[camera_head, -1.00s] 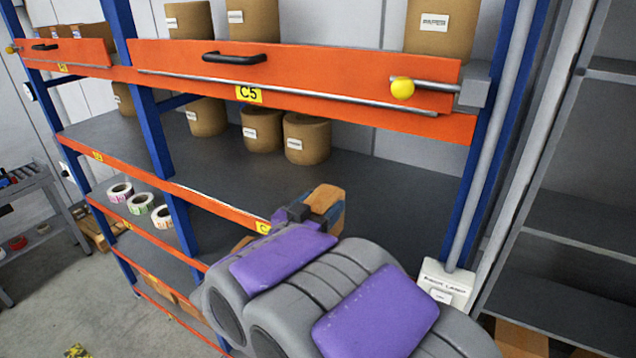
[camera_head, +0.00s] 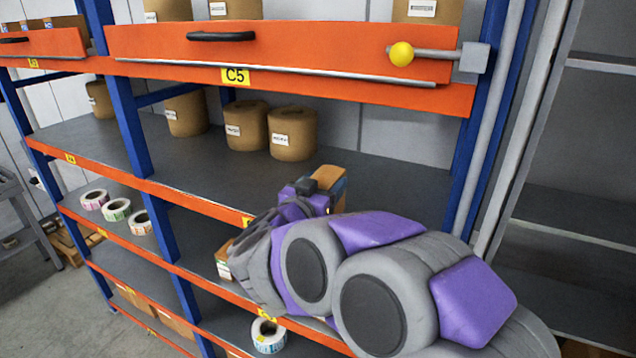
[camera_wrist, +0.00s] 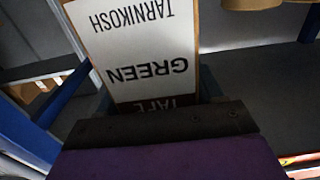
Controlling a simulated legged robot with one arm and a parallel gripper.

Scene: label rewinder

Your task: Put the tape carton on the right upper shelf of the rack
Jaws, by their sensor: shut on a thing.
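The tape carton (camera_head: 338,188) is a brown box, held at the end of my arm. In the wrist view its white label (camera_wrist: 140,45) reads "TARNIKOSH GREEN TAPE" upside down. My gripper (camera_head: 316,192) is shut on it; in the wrist view a dark jaw (camera_wrist: 160,122) crosses its near end. The rack (camera_head: 130,120) has blue posts and orange beams. The carton appears in front of or over the right bay's grey shelf (camera_head: 390,185), below the C5 level; whether it touches the shelf cannot be told. My arm hides that shelf's front right part.
Several brown rolls (camera_head: 292,135) stand at the back of this shelf. The orange C5 front (camera_head: 300,48), with a handle and a yellow-knobbed bar (camera_head: 401,54), lies above. The shelf's right side looks clear. A lower shelf holds label rolls (camera_head: 117,209) and a small carton (camera_head: 224,262).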

